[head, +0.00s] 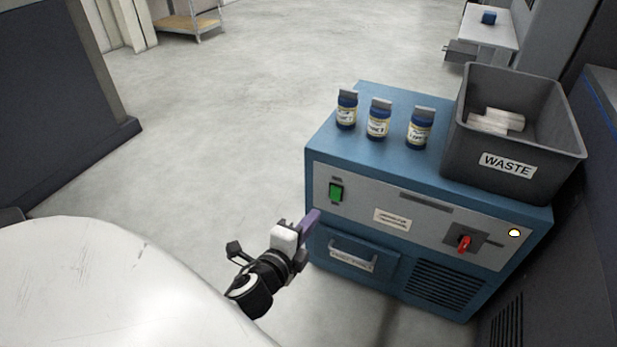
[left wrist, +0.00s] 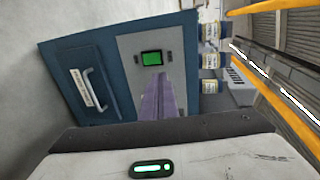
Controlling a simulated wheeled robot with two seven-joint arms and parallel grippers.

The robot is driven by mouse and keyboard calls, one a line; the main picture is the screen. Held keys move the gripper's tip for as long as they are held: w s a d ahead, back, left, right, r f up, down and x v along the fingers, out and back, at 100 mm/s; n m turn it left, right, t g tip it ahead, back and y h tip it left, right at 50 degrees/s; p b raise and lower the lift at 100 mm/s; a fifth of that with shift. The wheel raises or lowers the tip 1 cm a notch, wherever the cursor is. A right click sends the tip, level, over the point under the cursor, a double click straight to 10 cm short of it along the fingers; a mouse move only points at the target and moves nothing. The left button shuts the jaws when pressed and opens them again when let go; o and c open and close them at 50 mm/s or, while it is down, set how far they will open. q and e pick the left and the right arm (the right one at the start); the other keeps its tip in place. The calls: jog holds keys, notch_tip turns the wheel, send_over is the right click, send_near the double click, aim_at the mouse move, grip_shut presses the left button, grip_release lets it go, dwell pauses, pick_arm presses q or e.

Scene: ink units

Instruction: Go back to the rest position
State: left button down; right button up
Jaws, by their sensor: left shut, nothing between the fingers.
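My left gripper (head: 309,222) is shut and empty. In the head view it is in front of the left front corner of a blue cabinet (head: 380,160). Its purple fingers (left wrist: 159,100) lie together in the left wrist view, pointing at the cabinet's grey panel below the green switch (left wrist: 151,58). The green switch also shows in the head view (head: 336,191), above and right of the fingertips. I cannot tell whether the fingers touch the cabinet. My right gripper is not in view.
Three blue jars (head: 378,120) stand on the cabinet top, beside a grey waste bin (head: 555,140) holding white items. A red rotary switch (head: 464,243) and a drawer handle (head: 352,256) are on the front. The floor (head: 220,130) left of the cabinet is clear.

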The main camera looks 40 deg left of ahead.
pick_arm(q)
jog(key=shift+s+d+r, duration=0.1)
jog(key=shift+s+r, duration=0.1)
jog(key=shift+s, duration=0.15)
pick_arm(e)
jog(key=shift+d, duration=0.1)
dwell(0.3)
